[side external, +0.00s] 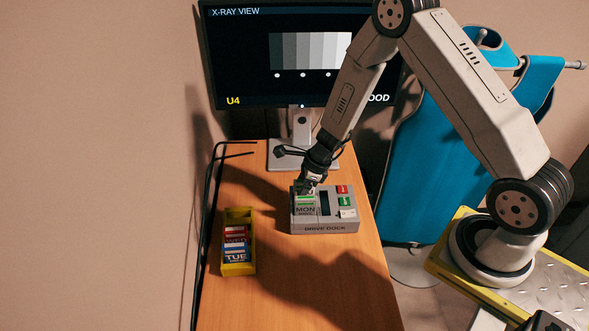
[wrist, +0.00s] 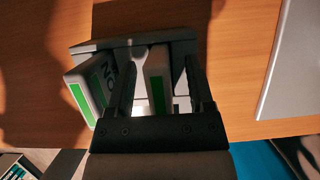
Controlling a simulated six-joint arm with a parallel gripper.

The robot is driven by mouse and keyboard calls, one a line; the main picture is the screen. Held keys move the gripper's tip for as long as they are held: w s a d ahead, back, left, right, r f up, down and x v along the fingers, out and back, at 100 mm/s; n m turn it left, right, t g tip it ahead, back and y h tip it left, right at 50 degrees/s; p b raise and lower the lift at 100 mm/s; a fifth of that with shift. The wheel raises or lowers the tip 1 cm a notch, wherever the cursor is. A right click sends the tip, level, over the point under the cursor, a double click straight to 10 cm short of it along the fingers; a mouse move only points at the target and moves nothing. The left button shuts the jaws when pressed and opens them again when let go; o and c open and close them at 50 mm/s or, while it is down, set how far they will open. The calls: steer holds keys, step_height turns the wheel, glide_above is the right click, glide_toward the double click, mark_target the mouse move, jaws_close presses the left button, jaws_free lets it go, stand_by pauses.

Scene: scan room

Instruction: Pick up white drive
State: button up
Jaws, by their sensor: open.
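A white drive with a green stripe and the letters MON (side external: 305,210) stands at the left of the grey drive dock (side external: 325,227). My gripper (side external: 308,188) is over the dock's left part, close to the drive's top. In the wrist view my gripper (wrist: 160,55) is open, with a white, green-striped piece (wrist: 157,88) between its fingers. A similar white drive with a green stripe and partly hidden letters (wrist: 90,90) leans outside the left finger. Contact between fingers and the piece cannot be told.
A yellow bin (side external: 239,268) left of the dock holds a red drive (side external: 236,235) and a blue TUE drive (side external: 236,254). A monitor (side external: 300,55) stands behind on a grey foot. Black tubing runs along the table's left edge. The table front is clear.

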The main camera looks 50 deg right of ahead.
jaws_close()
steer(key=shift+r, duration=0.2)
stand_by(0.3)
steer(key=shift+r, duration=0.75)
steer(key=s+r, duration=1.1)
steer(key=s, duration=0.3)
steer(key=shift+a, duration=0.4)
steer(key=shift+r, duration=0.1)
